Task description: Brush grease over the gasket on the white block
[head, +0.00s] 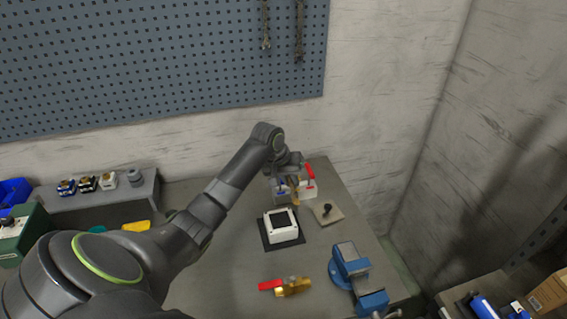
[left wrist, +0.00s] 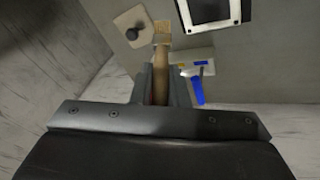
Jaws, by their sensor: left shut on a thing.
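The white block (head: 283,234) sits on a dark square mat (head: 266,243) on the grey bench. Its top shows a dark square; I cannot tell the gasket's outline clearly. The block also shows at the top of the left wrist view (left wrist: 237,11), with a black square inside its white rim. My left gripper (head: 293,184) is behind the block, near the back of the bench. It is shut on a brush with a wooden handle (left wrist: 161,82) and pale bristles (left wrist: 162,30), which point away from the gripper. The brush is apart from the block. My right gripper is not in view.
A beige plate with a black knob (head: 327,210) lies right of the block. A holder with red-handled (head: 309,171) and blue tools stands behind. A brass valve with a red handle (head: 292,287) and a blue vise (head: 350,268) are in front. Bench left of the block is clear.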

